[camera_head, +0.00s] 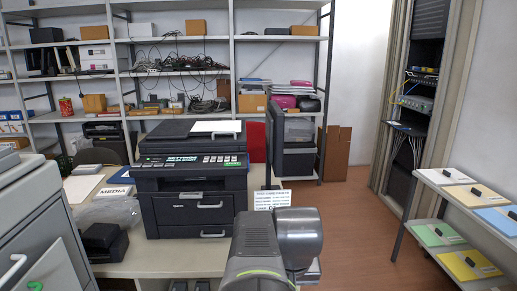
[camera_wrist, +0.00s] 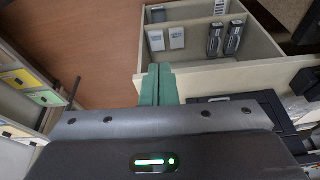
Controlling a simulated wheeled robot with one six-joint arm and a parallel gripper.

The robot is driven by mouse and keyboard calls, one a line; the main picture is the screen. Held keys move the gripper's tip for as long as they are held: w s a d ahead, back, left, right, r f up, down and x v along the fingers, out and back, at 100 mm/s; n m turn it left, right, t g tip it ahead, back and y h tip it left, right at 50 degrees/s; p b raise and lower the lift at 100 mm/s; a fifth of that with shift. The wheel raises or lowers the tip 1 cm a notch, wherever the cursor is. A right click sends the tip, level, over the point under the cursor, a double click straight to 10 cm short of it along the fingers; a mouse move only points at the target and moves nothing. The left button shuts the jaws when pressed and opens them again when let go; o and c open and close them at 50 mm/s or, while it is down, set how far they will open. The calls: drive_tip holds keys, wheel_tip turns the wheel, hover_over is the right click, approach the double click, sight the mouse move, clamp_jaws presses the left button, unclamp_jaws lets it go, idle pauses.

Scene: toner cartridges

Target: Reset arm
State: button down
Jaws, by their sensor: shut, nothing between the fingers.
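My gripper (camera_wrist: 158,85) shows in the wrist view as two green fingers pressed together, with nothing between them. In the head view my arm rises at the bottom centre, and the fingers are hidden. In the wrist view an open pale compartment (camera_wrist: 258,47) lies beyond the fingertips. It holds two light cartridge-like pieces (camera_wrist: 177,38) and two dark ones (camera_wrist: 235,38). The fingers are near its edge; I cannot tell the gap. A black printer (camera_head: 193,205) stands on the desk left of my arm, and part of it shows in the wrist view (camera_wrist: 240,108).
A tiered shelf (camera_head: 410,203) at the right carries coloured trays (camera_head: 469,264) with small black items. A grey cabinet (camera_head: 35,215) stands at left. Loaded metal shelving (camera_head: 235,70) fills the back wall. The floor (camera_head: 350,225) between my arm and the right shelf is clear.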

drive_tip(key=shift+s+d+f, duration=0.1)
drive_tip(key=shift+s+f, duration=0.25)
drive_tip(key=shift+f, duration=0.3)
drive_tip(key=shift+s+d+f, duration=0.1)
drive_tip(key=shift+s+f, duration=0.25)
drive_tip(key=shift+f, duration=0.25)
